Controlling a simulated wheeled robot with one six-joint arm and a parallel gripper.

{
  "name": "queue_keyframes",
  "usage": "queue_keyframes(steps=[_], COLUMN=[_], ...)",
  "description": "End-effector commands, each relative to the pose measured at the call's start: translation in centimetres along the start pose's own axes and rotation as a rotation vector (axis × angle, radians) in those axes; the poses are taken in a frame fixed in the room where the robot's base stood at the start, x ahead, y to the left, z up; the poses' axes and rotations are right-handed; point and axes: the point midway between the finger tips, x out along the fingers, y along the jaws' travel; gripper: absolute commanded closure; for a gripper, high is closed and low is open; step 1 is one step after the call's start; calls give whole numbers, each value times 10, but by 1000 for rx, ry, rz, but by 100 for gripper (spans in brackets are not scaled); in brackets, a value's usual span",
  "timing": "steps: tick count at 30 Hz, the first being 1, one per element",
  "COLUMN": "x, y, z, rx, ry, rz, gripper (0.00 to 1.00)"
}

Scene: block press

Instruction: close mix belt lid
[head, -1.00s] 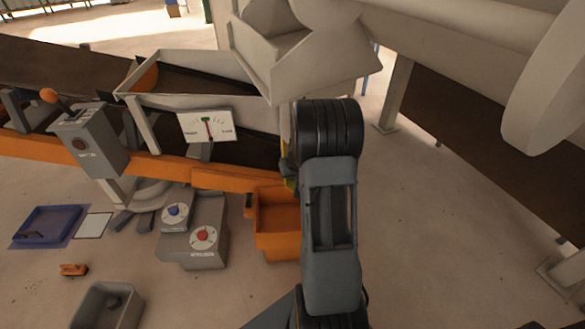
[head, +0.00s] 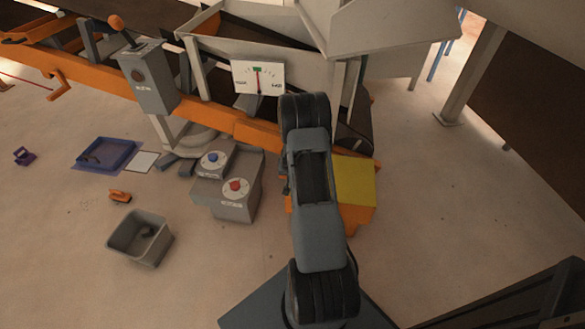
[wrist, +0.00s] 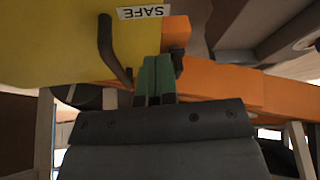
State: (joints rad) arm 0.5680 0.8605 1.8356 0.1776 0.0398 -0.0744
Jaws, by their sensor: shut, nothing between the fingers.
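The yellow lid (head: 355,182) lies over the top of the orange box (head: 357,217) in the head view, right of my arm. It covers the part of the opening that shows; whether it is fully seated I cannot tell. In the wrist view the yellow lid (wrist: 55,40) fills the upper left, with a dark bar handle (wrist: 108,48) and a "SAFE" label (wrist: 143,12) seen upside down. My gripper (wrist: 155,70) has its green fingers together, beside the handle, with nothing between them. Contact with the lid is unclear. In the head view my arm hides the gripper.
A grey box with blue and red knobs (head: 230,190) stands left of my arm. A lever box (head: 147,78), a dial gauge (head: 258,77) and the orange belt frame (head: 215,118) lie beyond. A grey bin (head: 140,238) sits on the floor. The floor at right is clear.

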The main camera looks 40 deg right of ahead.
Motion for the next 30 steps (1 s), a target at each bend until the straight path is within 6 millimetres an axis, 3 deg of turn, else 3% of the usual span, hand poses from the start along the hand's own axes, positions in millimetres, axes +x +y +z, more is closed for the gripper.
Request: queue_keyframes(steps=[3, 10, 25, 30], x=[16, 24, 24, 12], y=[1, 4, 5, 4], z=[8, 12, 12, 6], rx=[2, 9, 12, 11], ry=[0, 1, 1, 1], rz=[1, 4, 5, 5], gripper=[100, 100, 100, 100])
